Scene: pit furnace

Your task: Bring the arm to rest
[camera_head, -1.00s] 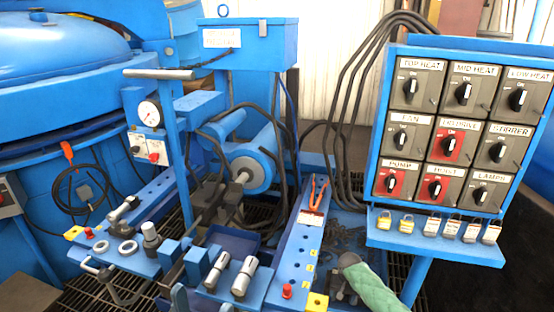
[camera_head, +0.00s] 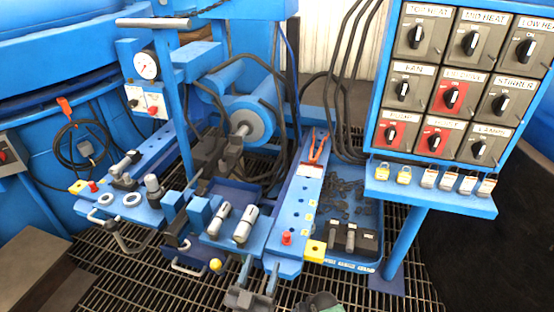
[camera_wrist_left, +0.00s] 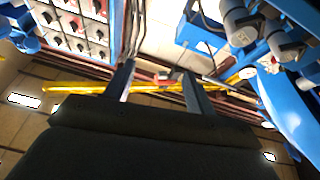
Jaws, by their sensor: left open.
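My left gripper (camera_head: 251,287) shows at the bottom middle of the head view, in front of the blue bench. Its two dark fingers are apart, with nothing visible between them. In the left wrist view the same gripper (camera_wrist_left: 158,76) also has its fingers spread and the gap empty of any held thing. A yellow bar (camera_wrist_left: 75,89) crosses the background behind the fingers. My right gripper is out of view.
A blue switch panel (camera_head: 382,92) stands at the right above a ledge (camera_head: 430,198) with several padlocks. A tray (camera_head: 368,262) lies below it. Red-handled pliers (camera_head: 319,147) lie on a blue rail. A dark greenish thing (camera_head: 320,303) is cut off by the bottom edge.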

